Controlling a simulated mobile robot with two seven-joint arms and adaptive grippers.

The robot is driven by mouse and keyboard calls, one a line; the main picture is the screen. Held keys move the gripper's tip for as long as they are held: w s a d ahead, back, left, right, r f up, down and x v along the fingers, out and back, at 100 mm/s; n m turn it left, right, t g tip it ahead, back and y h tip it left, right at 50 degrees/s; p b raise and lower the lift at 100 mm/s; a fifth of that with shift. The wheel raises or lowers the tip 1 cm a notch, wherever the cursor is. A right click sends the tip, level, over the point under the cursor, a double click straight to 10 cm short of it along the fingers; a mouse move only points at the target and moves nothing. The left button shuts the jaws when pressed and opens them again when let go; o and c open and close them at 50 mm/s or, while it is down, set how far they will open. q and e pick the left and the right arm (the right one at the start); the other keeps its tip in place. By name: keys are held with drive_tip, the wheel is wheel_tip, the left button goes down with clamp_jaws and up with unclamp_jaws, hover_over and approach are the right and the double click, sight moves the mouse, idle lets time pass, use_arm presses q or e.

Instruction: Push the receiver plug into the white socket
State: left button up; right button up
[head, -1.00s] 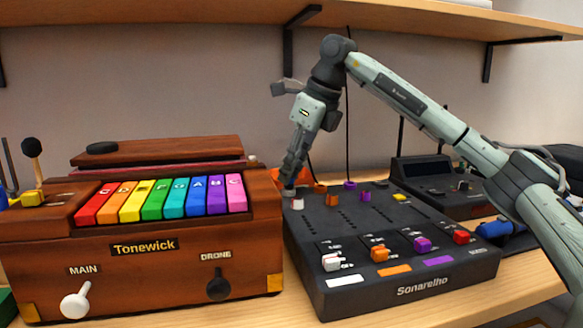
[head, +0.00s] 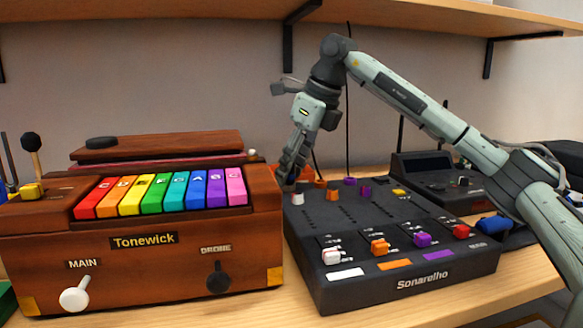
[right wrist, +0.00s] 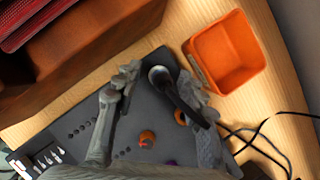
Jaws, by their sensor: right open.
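My right gripper (head: 289,186) is over the far left corner of the dark Sonarelho mixer (head: 345,215). In the right wrist view, its spread fingers (right wrist: 160,80) are on either side of a black plug with a round grey end (right wrist: 160,76), which looks like the receiver plug. The plug is at the mixer's far edge, close to the right-hand finger; I cannot tell how deep it sits. The white socket is not clearly visible, probably hidden by the plug or fingers. A white knob (head: 298,198) shows just in front of the fingertips. My left gripper is not in view.
The wooden Tonewick keyboard (head: 140,240) stands close on the left. An orange bin (right wrist: 226,52) is just behind the mixer. Orange knobs (right wrist: 147,139) and black cables (right wrist: 255,135) are near the fingers. A shelf (head: 200,14) hangs above.

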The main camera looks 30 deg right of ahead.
drive_tip(key=shift+r, duration=0.1)
drive_tip(key=v, duration=1.2)
drive_tip(key=shift+d, duration=0.1)
